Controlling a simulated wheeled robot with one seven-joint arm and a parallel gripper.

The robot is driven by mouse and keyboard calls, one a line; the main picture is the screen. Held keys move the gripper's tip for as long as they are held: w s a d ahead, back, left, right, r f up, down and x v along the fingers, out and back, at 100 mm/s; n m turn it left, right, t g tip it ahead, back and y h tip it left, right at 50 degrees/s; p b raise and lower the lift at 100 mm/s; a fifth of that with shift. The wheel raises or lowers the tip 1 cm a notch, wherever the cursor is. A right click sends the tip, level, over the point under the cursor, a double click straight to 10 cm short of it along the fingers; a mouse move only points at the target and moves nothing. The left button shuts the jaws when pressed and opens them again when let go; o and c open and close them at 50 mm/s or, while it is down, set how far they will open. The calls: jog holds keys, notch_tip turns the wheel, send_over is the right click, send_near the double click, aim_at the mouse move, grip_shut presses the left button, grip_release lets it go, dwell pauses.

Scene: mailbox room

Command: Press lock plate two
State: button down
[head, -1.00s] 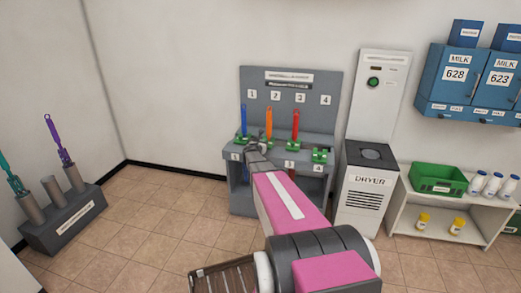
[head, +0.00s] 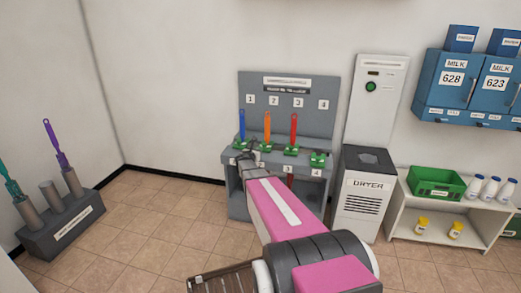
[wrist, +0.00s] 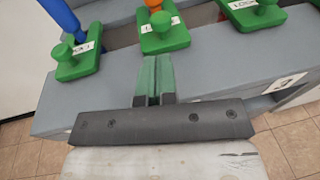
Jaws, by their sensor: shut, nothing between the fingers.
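Lock plate two is the green plate (head: 266,148) with a round knob, below the number 2 sign, where the orange tool stands. In the wrist view, the same plate (wrist: 165,33) lies just beyond my fingertips, with its knob toward me and a small white label. My gripper (head: 249,157) is shut and empty at the front edge of the grey stand. In the wrist view, its closed fingers (wrist: 153,78) point at plate two, over the grey ledge, with a small gap seeming to remain. The grey stand (head: 289,90) carries signs 1, 2, 3 and a fourth.
A green plate with a blue tool (head: 242,124) stands left of plate two. A plate with a red tool (head: 293,128) and an empty plate (head: 318,158) stand right. A white dryer (head: 366,195) stands close on the right.

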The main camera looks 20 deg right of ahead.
jog(key=f+v, duration=0.1)
jog(key=v, duration=0.5)
jog(key=shift+s+a+r, duration=0.25)
jog(key=shift+r, duration=0.3)
jog(key=s+a+f+m+g+y, duration=0.2)
jog(key=s+m+g, duration=0.2)
jog(key=s+m, duration=0.45)
jog(key=s+a+f+m+g+y, duration=0.1)
jog(key=s+a+f+m+g, duration=0.2)
jog(key=s+m, duration=0.55)
jog(key=s+a+m+g+y, duration=0.5)
jog(key=s+a+m+y, duration=0.3)
jog(key=s, duration=0.7)
jog(key=a+f+m, duration=0.1)
jog(key=a+m, duration=0.1)
jog(key=a, duration=0.2)
jog(key=shift+s+a, duration=0.15)
jog(key=shift+s, duration=0.25)
